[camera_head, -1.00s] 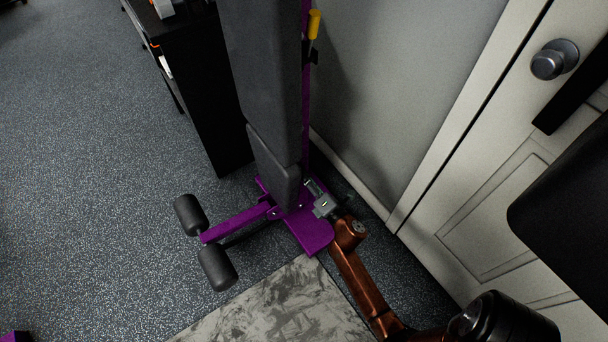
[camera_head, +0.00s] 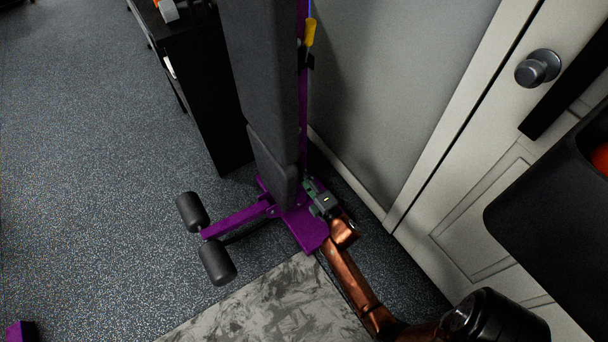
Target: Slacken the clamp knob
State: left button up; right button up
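My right arm comes in from the lower right. My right gripper (camera_head: 313,188) is at the foot of the purple-framed weight bench (camera_head: 314,231), close against the right side of its dark pad (camera_head: 273,160). The fingertips are small, dark and partly hidden by the pad edge, so I cannot tell whether they are open, shut or touching anything. I cannot make out a clamp knob; it may be hidden behind the gripper or the pad. My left gripper is not in view.
A black cabinet (camera_head: 208,110) stands left of the bench. A wall and a pale door (camera_head: 480,200) with a round knob (camera_head: 537,68) are on the right. A yellow handle (camera_head: 309,32) is by the purple upright. Padded rollers (camera_head: 217,262) stick out left. Open floor lies left.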

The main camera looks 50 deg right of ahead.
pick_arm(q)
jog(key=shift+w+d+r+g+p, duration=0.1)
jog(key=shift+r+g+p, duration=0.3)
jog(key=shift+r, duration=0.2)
pick_arm(e)
jog(key=shift+s+d+f+m, duration=0.1)
jog(key=shift+m, duration=0.9)
jog(key=shift+f, duration=0.1)
jog(key=o, duration=0.9)
jog(key=shift+s+d, duration=0.1)
notch_tip(320, 180, up, 10)
jog(key=shift+r, duration=0.25)
